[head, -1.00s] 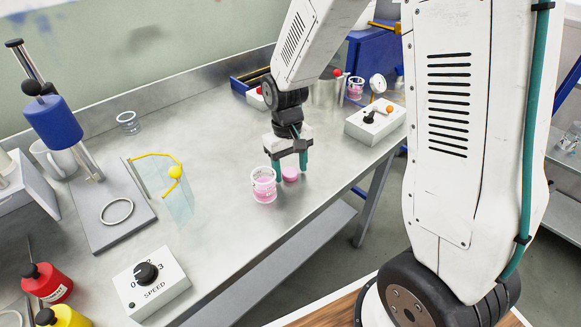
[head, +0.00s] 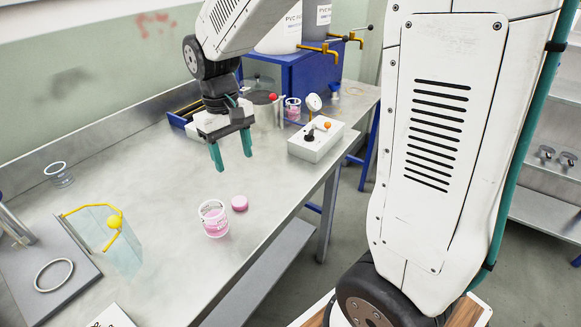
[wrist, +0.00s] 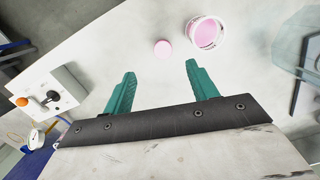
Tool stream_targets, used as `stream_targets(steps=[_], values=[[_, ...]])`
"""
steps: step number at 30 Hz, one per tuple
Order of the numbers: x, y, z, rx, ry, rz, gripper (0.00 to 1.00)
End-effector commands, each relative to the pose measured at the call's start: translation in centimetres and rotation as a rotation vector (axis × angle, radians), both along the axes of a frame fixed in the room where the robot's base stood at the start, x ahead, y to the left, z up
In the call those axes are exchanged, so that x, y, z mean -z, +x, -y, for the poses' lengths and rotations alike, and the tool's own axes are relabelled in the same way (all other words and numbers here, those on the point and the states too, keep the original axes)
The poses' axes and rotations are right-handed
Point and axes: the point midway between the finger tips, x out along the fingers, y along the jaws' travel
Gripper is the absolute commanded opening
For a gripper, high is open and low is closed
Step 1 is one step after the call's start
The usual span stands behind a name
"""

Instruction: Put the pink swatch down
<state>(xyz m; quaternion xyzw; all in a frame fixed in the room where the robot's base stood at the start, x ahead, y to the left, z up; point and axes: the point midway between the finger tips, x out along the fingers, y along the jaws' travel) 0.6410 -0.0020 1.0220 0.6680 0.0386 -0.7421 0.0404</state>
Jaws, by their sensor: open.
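The pink swatch (head: 239,203) is a small round pink disc lying on the metal bench, close beside a clear cup with pink contents (head: 214,218). In the wrist view the swatch (wrist: 162,48) lies beyond my fingertips, with the cup (wrist: 206,33) just to its right. My gripper (head: 233,161) is above the bench with its two green fingers apart and nothing between them. The gap also shows empty in the wrist view (wrist: 159,70). The swatch is clear of both fingers.
A white control box (head: 316,139) with a lever and orange knob stands to the right. A second pink-filled cup (head: 293,109) is farther back. The bench's front edge is near the swatch.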

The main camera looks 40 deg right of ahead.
Motion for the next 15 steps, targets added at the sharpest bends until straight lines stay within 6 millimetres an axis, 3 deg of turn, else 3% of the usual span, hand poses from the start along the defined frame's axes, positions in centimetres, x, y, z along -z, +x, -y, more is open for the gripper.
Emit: stream_targets(steps=[7,15], values=[[-5.9,-8.5,1.5,0.044,0.004,0.093,0.58],[-8.0,-17.9,2.6,0.092,0.006,0.181,0.58]])
